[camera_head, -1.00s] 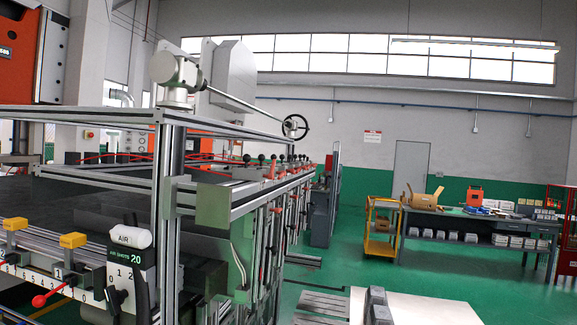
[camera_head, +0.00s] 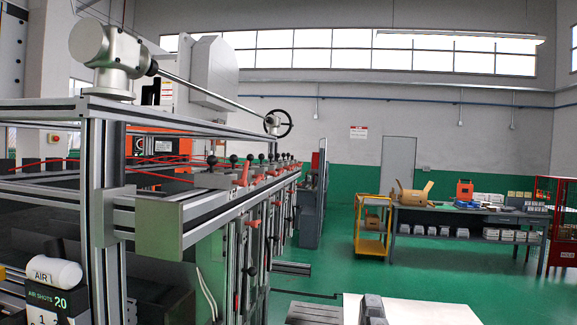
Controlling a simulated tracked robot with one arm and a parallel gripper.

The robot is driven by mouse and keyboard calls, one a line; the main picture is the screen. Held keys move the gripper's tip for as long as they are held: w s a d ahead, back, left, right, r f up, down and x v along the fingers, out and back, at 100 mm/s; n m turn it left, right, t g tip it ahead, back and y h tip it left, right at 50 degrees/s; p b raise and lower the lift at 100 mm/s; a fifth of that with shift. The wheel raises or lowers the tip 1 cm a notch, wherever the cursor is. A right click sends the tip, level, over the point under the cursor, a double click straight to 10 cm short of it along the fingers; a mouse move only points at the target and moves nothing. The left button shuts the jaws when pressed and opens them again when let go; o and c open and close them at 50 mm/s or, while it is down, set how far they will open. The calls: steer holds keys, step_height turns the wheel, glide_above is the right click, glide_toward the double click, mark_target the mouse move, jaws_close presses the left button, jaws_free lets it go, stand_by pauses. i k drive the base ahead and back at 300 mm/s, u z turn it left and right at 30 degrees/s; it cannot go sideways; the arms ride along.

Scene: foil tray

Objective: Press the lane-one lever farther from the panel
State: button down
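The air-shots panel (camera_head: 50,300) shows at the lower left edge, cut off by the frame, with a white AIR cylinder (camera_head: 52,272) on top. A row of levers with black knobs (camera_head: 233,159) and red handles (camera_head: 250,172) runs away along the aluminium frame to the right of the panel. More red handles (camera_head: 252,223) sit lower on the frame's side. I cannot tell which levers belong to lane one; no lane label is readable. My gripper is not in view, so no contact with any lever shows.
The aluminium frame (camera_head: 105,200) and its green corner plate (camera_head: 165,228) fill the left. A handwheel (camera_head: 278,123) on a long shaft stands above. Green floor (camera_head: 320,265) is open to the right, before a yellow cart (camera_head: 371,230) and workbench (camera_head: 465,218).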

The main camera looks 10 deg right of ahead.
mark_target(243, 182)
steer(key=z, duration=0.05)
steer(key=i, duration=1.3)
steer(key=u, duration=0.4)
